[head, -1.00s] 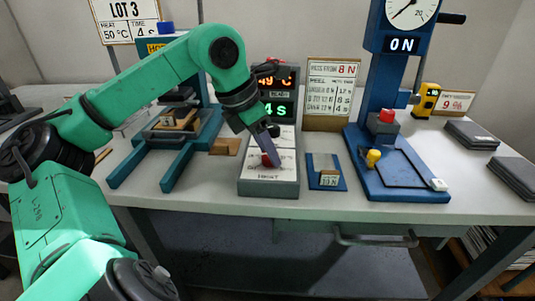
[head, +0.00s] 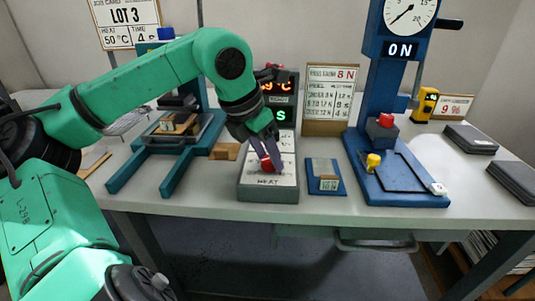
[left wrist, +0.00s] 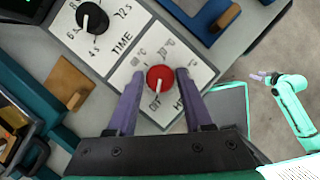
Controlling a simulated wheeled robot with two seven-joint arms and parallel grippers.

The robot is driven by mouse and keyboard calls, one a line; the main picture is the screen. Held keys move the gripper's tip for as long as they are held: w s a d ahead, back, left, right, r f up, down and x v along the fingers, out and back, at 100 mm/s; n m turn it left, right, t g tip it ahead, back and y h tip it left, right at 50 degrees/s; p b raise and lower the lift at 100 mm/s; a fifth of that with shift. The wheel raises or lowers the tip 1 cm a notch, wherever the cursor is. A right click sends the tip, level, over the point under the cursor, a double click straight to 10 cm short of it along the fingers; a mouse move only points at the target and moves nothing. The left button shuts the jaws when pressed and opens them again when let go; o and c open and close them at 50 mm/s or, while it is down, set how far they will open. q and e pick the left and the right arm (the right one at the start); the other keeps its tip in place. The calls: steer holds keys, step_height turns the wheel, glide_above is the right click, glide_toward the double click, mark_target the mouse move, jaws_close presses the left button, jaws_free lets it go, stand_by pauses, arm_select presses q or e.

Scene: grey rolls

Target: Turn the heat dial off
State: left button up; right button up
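The red heat dial (head: 268,164) is on the front part of a grey control box, above the word HEAT. In the left wrist view the dial (left wrist: 160,78) has a white pointer aimed down toward a short label that looks like OFF, partly covered. My left gripper (head: 270,160) is lowered over it, with one purple finger on each side of the dial. In the left wrist view thin gaps seem to show between fingers and dial; contact is unclear. My right gripper (left wrist: 262,77) shows small at the right edge of the left wrist view, away from the box.
A black TIME dial (left wrist: 92,18) sits behind the heat dial on the same box. A blue holder (head: 325,177) stands just right of the box, and a blue press (head: 398,175) farther right. A blue frame (head: 175,140) stands to the left.

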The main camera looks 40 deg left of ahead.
arm_select(q)
steer(key=shift+o, duration=1)
steer(key=shift+r, duration=0.15)
steer(key=p+v, duration=0.3)
steer(key=v, duration=1.1)
steer(key=shift+r, duration=0.15)
arm_select(e)
steer(key=s+d+f, duration=0.1)
steer(key=s+f, duration=0.3)
steer(key=shift+s+d+f, duration=0.2)
steer(key=shift+d+f, duration=0.1)
